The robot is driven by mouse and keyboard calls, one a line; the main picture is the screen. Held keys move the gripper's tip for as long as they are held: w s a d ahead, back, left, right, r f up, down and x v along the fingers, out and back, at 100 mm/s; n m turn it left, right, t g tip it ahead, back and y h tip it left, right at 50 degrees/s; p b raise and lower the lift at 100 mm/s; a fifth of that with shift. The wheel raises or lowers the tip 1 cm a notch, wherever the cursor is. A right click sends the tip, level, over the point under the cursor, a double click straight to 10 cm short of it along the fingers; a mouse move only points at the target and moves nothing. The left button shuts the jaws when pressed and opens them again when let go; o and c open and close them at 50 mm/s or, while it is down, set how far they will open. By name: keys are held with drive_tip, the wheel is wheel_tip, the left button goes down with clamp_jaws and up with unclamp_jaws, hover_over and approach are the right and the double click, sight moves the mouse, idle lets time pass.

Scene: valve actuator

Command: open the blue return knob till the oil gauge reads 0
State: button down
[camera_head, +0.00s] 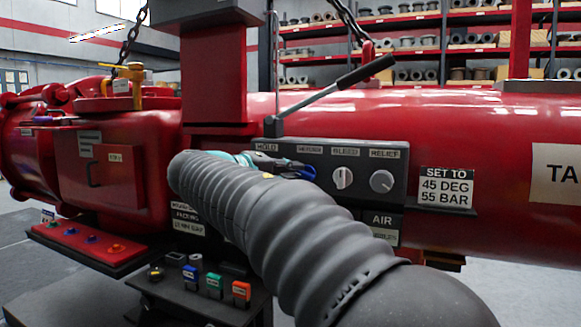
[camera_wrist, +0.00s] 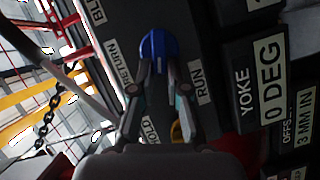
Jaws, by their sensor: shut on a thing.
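The blue return knob (camera_wrist: 158,45) shows at the top middle of the wrist view, between labels RETURN and RUN on a dark panel. My gripper (camera_wrist: 158,68) is shut on this knob, with a fingertip on each side of it. In the head view my gripper (camera_head: 300,170) reaches the left part of the grey control panel (camera_head: 358,190). There my grey arm and the fingers hide most of the knob. I cannot make out the oil gauge in either view.
A long lever (camera_head: 335,88) slants above the panel. A white-faced knob (camera_head: 342,178) and a grey knob (camera_head: 381,181) sit right of my gripper. YOKE 0 DEG (camera_wrist: 264,80) and OFFSET 3 MM IN plates show beside the panel.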

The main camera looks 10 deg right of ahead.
drive_tip(key=shift+d+f+n+h, duration=0.1)
drive_tip(key=shift+f+n+h, duration=0.25)
drive_tip(key=shift+n, duration=0.55)
drive_tip(key=c, duration=1.4)
unclamp_jaws()
drive_tip(key=shift+r, duration=0.1)
drive_tip(key=shift+o, duration=1.2)
drive_tip(key=shift+w+d, duration=0.1)
drive_tip(key=shift+d, duration=0.1)
drive_tip(key=shift+a, duration=0.25)
drive_tip(key=v, duration=1.2)
